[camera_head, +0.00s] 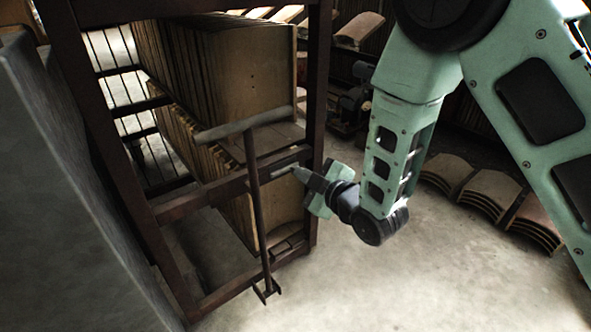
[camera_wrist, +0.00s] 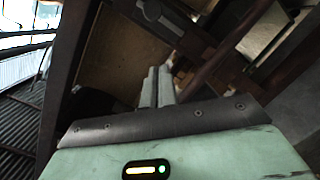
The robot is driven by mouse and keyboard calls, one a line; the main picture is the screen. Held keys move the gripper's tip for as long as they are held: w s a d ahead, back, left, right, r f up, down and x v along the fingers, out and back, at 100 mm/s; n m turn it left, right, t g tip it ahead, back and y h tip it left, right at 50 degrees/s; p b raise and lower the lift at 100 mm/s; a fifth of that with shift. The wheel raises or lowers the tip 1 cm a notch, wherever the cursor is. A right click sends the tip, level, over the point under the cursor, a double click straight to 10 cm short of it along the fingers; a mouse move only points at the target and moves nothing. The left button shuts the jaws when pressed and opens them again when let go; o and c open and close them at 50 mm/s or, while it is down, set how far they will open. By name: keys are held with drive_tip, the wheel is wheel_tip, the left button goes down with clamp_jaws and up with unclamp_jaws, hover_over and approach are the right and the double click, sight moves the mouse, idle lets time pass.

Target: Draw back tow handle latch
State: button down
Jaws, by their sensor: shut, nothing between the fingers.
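The tow handle is a T-shaped bar; its grey crosspiece (camera_head: 243,125) is at the top and its thin brown shaft (camera_head: 256,205) runs down in front of the rack frame. A small pale metal piece (camera_head: 283,170) lies along the frame's middle rail beside the shaft; I cannot tell for sure that it is the latch. My gripper (camera_head: 299,172) is shut and empty, its tips close to the right end of this piece. Contact cannot be made out. In the wrist view the two grey fingers (camera_wrist: 157,86) are together, with dark bars beyond them.
The brown rack frame (camera_head: 179,207) holds upright wooden boards (camera_head: 244,75). A grey wall-like panel (camera_head: 75,200) fills the left. Stacks of curved boards (camera_head: 490,190) lie at the right. The concrete floor (camera_head: 400,285) is clear at the front right.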

drive_tip(key=v, duration=0.5)
drive_tip(key=shift+s+d, duration=0.1)
idle(0.3)
drive_tip(key=s+d+r+m+g+h, duration=0.2)
drive_tip(key=s+m+g+h, duration=0.15)
drive_tip(key=s, duration=0.55)
drive_tip(key=s+d+r+m+g+h, duration=0.1)
drive_tip(key=s+r+m+g+h, duration=0.1)
drive_tip(key=s+g, duration=0.5)
drive_tip(key=s+d+r+m+g+h, duration=0.2)
drive_tip(key=s+r+m+g+h, duration=0.1)
drive_tip(key=s, duration=0.7)
wheel_tip(320, 180, up, 24)
drive_tip(key=p, duration=2.4)
drive_tip(key=shift+s+d+p, duration=0.2)
drive_tip(key=shift+s+p, duration=0.15)
